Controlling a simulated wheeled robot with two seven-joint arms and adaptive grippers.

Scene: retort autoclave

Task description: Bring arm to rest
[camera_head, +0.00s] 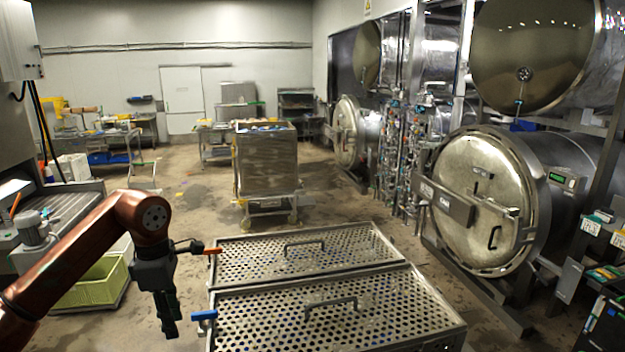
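My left arm comes in from the left edge, reddish-brown, with its elbow-like joint raised. My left gripper (169,328) is dark and points down, left of the perforated metal baskets. Its fingers look close together, but at this size I cannot tell whether they are open or shut. It appears to hold nothing, and it hangs apart from the baskets. My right arm and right gripper are not in view.
Two perforated lids with handles, a far one (300,258) and a near one (335,312), fill the front middle. An orange lever (213,251) and a blue lever (204,315) stick out left. A yellow-green crate (95,283) stands behind my arm. A round autoclave door (480,200) is right.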

